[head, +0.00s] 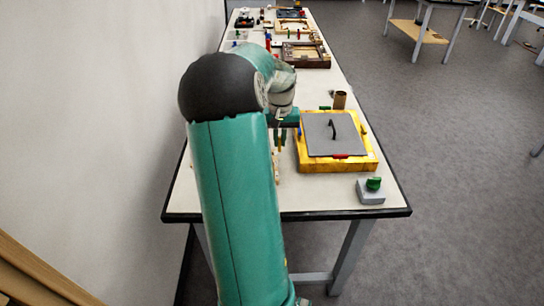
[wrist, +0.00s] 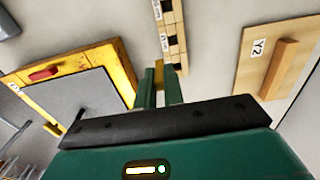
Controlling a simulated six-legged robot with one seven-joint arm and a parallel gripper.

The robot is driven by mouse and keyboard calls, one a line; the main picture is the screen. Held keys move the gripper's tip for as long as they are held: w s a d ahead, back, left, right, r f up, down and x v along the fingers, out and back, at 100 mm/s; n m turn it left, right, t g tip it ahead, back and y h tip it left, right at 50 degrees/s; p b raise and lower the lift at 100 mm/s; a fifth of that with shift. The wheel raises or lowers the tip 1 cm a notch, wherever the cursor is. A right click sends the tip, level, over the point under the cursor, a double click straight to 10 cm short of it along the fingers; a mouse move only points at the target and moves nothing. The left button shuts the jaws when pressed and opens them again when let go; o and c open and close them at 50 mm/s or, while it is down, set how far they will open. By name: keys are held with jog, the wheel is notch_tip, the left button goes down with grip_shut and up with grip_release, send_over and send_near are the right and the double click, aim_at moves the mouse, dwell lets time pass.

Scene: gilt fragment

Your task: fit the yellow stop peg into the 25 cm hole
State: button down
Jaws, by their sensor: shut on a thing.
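My gripper (wrist: 160,84) points down at a pale wooden strip with dark square holes (wrist: 170,32) in the wrist view. Its two green fingers are shut on the yellow stop peg (wrist: 159,72), which shows as a small yellow piece between them. The peg's end appears close to the near end of the strip; I cannot tell whether they touch. Small labels sit beside the holes, too small to read surely, so I cannot tell which hole is the 25 cm one. In the head view my arm hides most of the strip and the peg.
A yellow-framed box (head: 308,165) with a grey panel (head: 333,133) stands right of my gripper in the head view. A grey block with a green knob (head: 371,190) is near the table's front right corner. A board marked Y2 (wrist: 250,72) carries a wooden bar in the wrist view.

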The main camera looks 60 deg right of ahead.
jog(key=shift+w+a+f, duration=0.35)
jog(key=shift+a+f, duration=0.1)
jog(key=shift+f, duration=0.2)
jog(key=shift+w+a+f, duration=0.3)
jog(key=shift+a+f, duration=0.15)
jog(key=shift+f, duration=0.15)
jog(key=shift+w+a+f, duration=0.1)
jog(key=shift+a+f, duration=0.05)
jog(key=shift+f, duration=0.8)
jog(key=shift+w+a+f, duration=0.1)
jog(key=shift+f, duration=0.8)
jog(key=shift+f, duration=0.15)
jog(key=c, duration=1.5)
grip_release()
jog(key=shift+f, duration=0.1)
